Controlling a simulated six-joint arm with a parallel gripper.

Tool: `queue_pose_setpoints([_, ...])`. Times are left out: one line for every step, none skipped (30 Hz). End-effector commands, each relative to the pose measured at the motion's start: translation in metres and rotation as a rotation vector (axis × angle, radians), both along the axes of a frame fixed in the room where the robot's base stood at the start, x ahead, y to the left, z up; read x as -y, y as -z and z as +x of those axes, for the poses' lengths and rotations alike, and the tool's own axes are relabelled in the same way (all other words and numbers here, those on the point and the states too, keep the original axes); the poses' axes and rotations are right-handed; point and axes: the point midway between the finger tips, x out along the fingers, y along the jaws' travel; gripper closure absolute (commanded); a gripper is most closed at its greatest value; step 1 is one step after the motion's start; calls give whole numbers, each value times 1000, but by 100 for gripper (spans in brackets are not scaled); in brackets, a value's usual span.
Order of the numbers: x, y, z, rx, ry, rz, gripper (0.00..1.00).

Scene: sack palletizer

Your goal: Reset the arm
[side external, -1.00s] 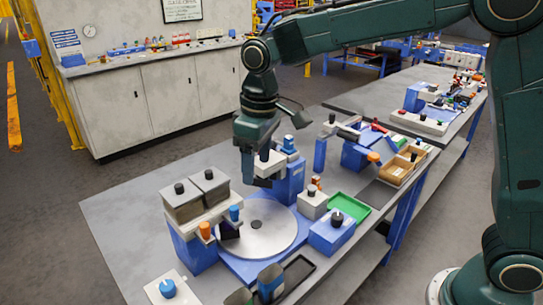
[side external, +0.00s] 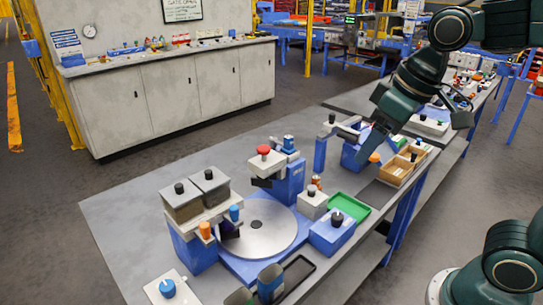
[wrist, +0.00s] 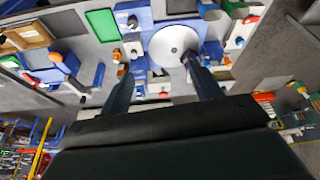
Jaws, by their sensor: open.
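My dark green arm is raised over the right part of the workbench (side external: 130,215) in the side view. My gripper (side external: 368,148) points down and to the left, in front of the blue fixture in the picture. In the wrist view my gripper (wrist: 162,68) shows two fingers spread wide with nothing between them. A red-topped knob (side external: 263,150) on the blue machine stands uncovered, well left of my gripper. The round metal turntable (side external: 262,228) lies in front of that machine and also shows in the wrist view (wrist: 174,45).
A green tray (side external: 350,208), cardboard box (side external: 396,172), blue block (side external: 332,234) and grey-block stand (side external: 205,195) occupy the bench. A second bench stands behind to the right. A white cabinet (side external: 170,100) stands across the aisle.

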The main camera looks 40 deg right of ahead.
Motion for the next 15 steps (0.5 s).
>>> queue_pose_setpoints([5,1,-11,18,18,3,37])
queue_pose_setpoints([7,2,-16,26,27,5,37])
queue_pose_setpoints([9,3,-23,38,39,7,37])
queue_pose_setpoints([11,5,-29,47,48,9,37])
queue_pose_setpoints([13,6,-34,55,57,10,37])
queue_pose_setpoints([15,8,-41,66,69,12,37])
queue_pose_setpoints([17,10,-46,73,76,13,37])
queue_pose_setpoints([18,12,-50,81,83,14,37])
queue_pose_setpoints([20,14,-56,89,94,16,37])
queue_pose_setpoints([21,16,-60,97,100,17,37])
queue_pose_setpoints([22,17,-63,102,106,18,37])
queue_pose_setpoints([23,19,-67,109,114,19,37])
queue_pose_setpoints([23,20,-69,114,118,20,37])
queue_pose_setpoints([24,22,-72,117,122,20,37])
queue_pose_setpoints([24,23,-74,121,126,21,37])
